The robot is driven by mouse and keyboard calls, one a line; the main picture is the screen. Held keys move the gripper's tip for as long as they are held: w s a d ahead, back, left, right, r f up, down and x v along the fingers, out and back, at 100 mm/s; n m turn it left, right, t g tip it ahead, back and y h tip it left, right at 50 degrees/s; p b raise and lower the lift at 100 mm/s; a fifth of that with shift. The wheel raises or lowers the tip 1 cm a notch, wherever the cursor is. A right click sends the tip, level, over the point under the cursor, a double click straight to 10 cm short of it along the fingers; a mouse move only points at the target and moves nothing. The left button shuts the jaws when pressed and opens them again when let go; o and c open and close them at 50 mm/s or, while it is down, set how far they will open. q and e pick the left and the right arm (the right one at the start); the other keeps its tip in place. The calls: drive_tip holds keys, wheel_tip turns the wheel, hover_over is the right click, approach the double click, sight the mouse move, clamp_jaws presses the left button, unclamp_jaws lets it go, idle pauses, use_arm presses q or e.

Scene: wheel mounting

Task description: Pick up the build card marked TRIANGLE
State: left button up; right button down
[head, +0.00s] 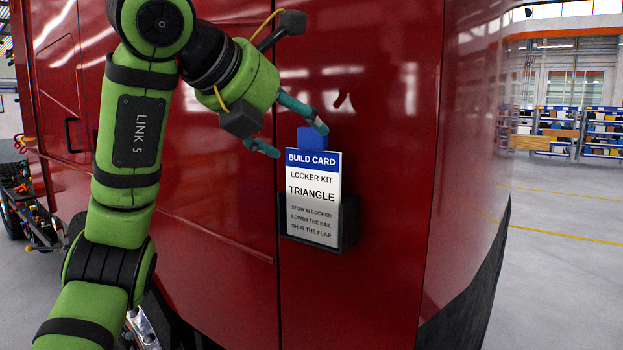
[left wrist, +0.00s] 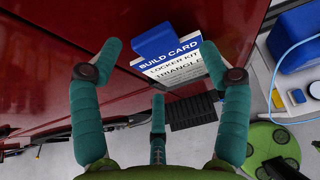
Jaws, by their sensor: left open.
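The build card (head: 312,190) marked TRIANGLE is white with a blue header. It stands upright in a dark holder (head: 348,224) on the red panel, and a blue tab (head: 308,138) rises from its top edge. My left gripper (head: 301,142) is open around the level of the tab, with nothing held. In the left wrist view, the card (left wrist: 172,62) and its tab (left wrist: 153,41) show beyond the open fingers (left wrist: 160,60), and one finger covers part of the card's right side. Whether any finger touches the tab or card is unclear. My right gripper is not in view.
The red panel (head: 370,110) is a large smooth upright surface behind the card. A dark handle (head: 72,135) is on its left part. Shelves with bins (head: 585,130) stand far off at the right, with open floor (head: 560,235) before them.

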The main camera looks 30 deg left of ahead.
sight(310, 141)
use_arm(q)
drive_tip(key=p+x, duration=0.1)
drive_tip(key=x, duration=0.1)
drive_tip(key=shift+w+a+p, duration=0.1)
drive_tip(key=shift+w+p, duration=0.2)
drive_tip(key=shift+w, duration=0.2)
drive_tip(key=shift+p+x, duration=0.3)
drive_tip(key=shift+x, duration=0.95)
drive_tip(key=shift+s+f, duration=0.15)
drive_tip(key=shift+c, duration=1.3)
drive_tip(key=c, duration=0.7)
drive_tip(key=shift+s, duration=0.1)
drive_tip(key=shift+c, duration=0.8)
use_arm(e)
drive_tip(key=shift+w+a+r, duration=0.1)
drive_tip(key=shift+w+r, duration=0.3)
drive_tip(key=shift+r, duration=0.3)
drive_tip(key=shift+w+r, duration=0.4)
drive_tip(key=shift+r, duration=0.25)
